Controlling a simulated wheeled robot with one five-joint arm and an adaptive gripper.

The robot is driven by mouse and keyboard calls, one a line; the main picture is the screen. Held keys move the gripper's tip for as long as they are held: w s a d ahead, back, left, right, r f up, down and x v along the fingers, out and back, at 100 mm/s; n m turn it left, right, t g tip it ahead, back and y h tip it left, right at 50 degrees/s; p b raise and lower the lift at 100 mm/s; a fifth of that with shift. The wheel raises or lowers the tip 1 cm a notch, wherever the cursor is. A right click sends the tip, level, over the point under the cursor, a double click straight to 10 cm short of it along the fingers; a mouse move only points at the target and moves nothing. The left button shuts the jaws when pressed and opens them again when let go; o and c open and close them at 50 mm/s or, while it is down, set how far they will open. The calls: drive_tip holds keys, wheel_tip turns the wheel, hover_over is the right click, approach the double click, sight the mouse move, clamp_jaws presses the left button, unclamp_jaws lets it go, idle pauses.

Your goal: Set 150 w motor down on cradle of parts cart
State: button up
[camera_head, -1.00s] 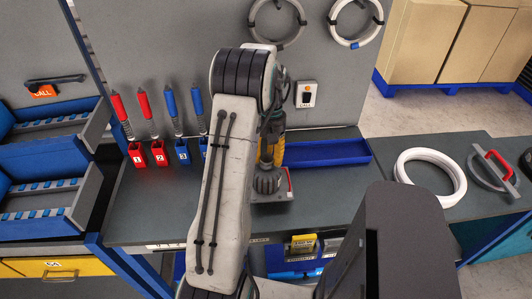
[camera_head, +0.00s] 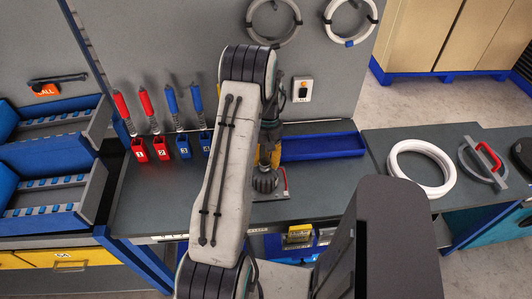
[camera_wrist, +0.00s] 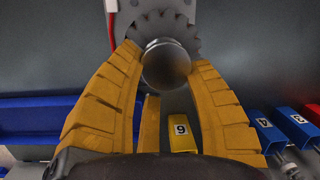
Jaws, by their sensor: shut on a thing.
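My gripper (camera_wrist: 166,60) has yellow ribbed fingers closed around the round metal end of the 150 w motor (camera_wrist: 168,66). The motor's grey toothed or finned body shows behind that end. In the head view my gripper (camera_head: 266,158) points down over the workbench, half hidden by my arm. The dark finned motor (camera_head: 265,180) is below it, at a small grey plate with a red edge (camera_head: 286,184). I cannot tell whether the motor touches the plate. I cannot make out a cradle or surely identify the parts cart.
A blue tray (camera_head: 322,146) lies right of my gripper. Red and blue numbered holders with tools (camera_head: 162,148) stand to the left. A white coil (camera_head: 421,167) and a red-handled tool (camera_head: 487,160) lie on the right-hand surface. Blue bins (camera_head: 45,192) are at far left.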

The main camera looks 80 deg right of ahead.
drive_tip(key=o, duration=1.2)
drive_tip(key=shift+d+r+b, duration=0.15)
drive_tip(key=shift+r, duration=0.45)
drive_tip(key=shift+d+r+b, duration=0.15)
drive_tip(key=shift+r, duration=0.45)
wheel_tip(320, 180, up, 9)
drive_tip(key=d+b, duration=0.1)
drive_tip(key=b, duration=0.4)
drive_tip(key=shift+d+r+b, duration=0.2)
drive_tip(key=shift+d+b, duration=0.05)
drive_tip(key=shift+b, duration=0.05)
